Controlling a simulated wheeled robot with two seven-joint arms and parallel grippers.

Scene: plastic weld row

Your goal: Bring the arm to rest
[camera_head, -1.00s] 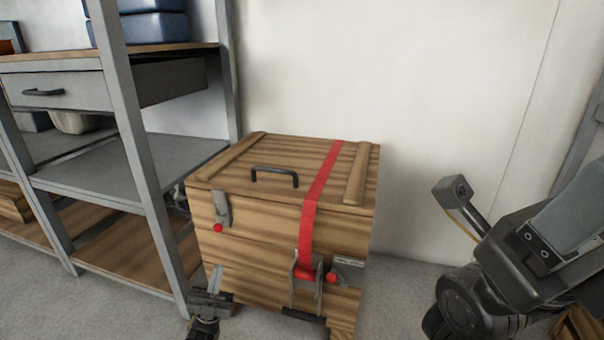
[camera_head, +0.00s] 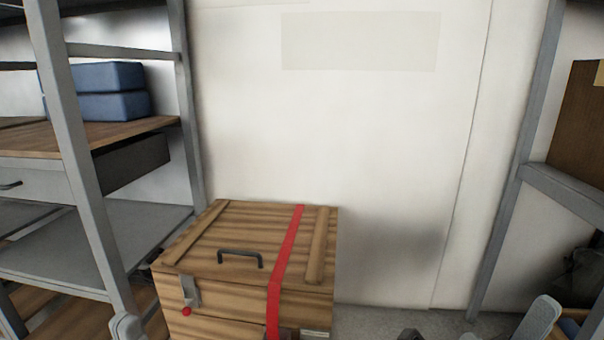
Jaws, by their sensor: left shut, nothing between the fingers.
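My left gripper (camera_head: 127,327) shows only as a small light-grey piece at the bottom edge, left of the wooden crate. It is shut and empty; its fingertips are hard to make out. It stands apart from the crate's lid in the picture. Part of my right arm (camera_head: 540,320) shows at the bottom right, but its gripper is out of view.
The wooden crate (camera_head: 205,287) has a closed lid, a black handle (camera_head: 240,257), a red strap (camera_head: 287,250) and a red-tipped latch (camera_head: 187,297). Another rack (camera_head: 515,190) stands right. Bare wall lies behind.

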